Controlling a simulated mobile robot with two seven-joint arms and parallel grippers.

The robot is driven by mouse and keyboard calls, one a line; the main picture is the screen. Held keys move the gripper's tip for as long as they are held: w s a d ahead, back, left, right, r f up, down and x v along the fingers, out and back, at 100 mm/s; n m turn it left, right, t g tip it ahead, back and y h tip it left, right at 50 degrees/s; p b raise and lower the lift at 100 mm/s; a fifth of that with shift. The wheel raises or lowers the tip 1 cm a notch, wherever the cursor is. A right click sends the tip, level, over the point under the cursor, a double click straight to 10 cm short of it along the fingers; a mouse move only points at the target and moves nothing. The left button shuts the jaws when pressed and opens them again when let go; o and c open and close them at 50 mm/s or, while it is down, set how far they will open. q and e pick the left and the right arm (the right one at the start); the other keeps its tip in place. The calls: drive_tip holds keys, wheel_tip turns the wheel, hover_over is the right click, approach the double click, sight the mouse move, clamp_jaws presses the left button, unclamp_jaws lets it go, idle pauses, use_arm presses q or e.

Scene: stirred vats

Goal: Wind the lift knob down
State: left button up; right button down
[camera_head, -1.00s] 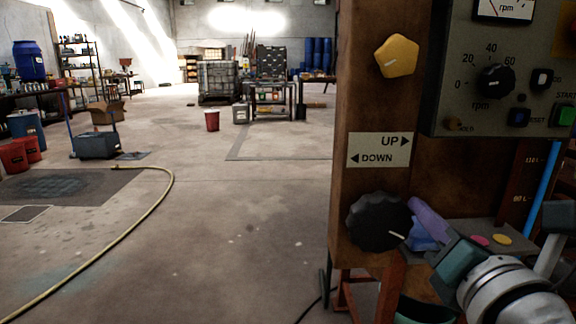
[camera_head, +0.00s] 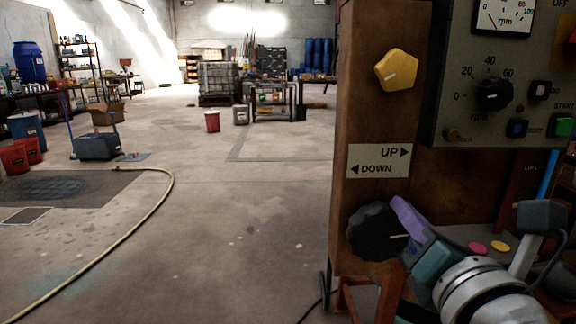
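The black lobed knob (camera_head: 376,232) sits low on the brown post (camera_head: 372,118), below a white sign (camera_head: 379,161) reading UP with a right arrow and DOWN with a left arrow. Its white pointer line is nearly level and points right. My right gripper (camera_head: 410,226) comes in from the lower right, its purple finger against or just in front of the knob's right edge. The other fingertip is largely hidden, so I cannot tell whether it grips the knob. My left gripper is not in view.
A yellow five-sided knob (camera_head: 397,70) is higher on the post. A grey control panel (camera_head: 470,116) with an rpm dial and buttons is to the right, above my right arm. The floor left of the post is open, crossed by a yellow hose (camera_head: 137,223).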

drive_tip(key=shift+a+r, duration=0.15)
drive_tip(key=shift+a, duration=0.65)
idle(0.4)
drive_tip(key=s+p, duration=0.1)
drive_tip(key=s, duration=0.5)
drive_tip(key=shift+d+r+p, duration=0.15)
drive_tip(key=shift+r+p, duration=0.25)
drive_tip(key=shift+r, duration=0.05)
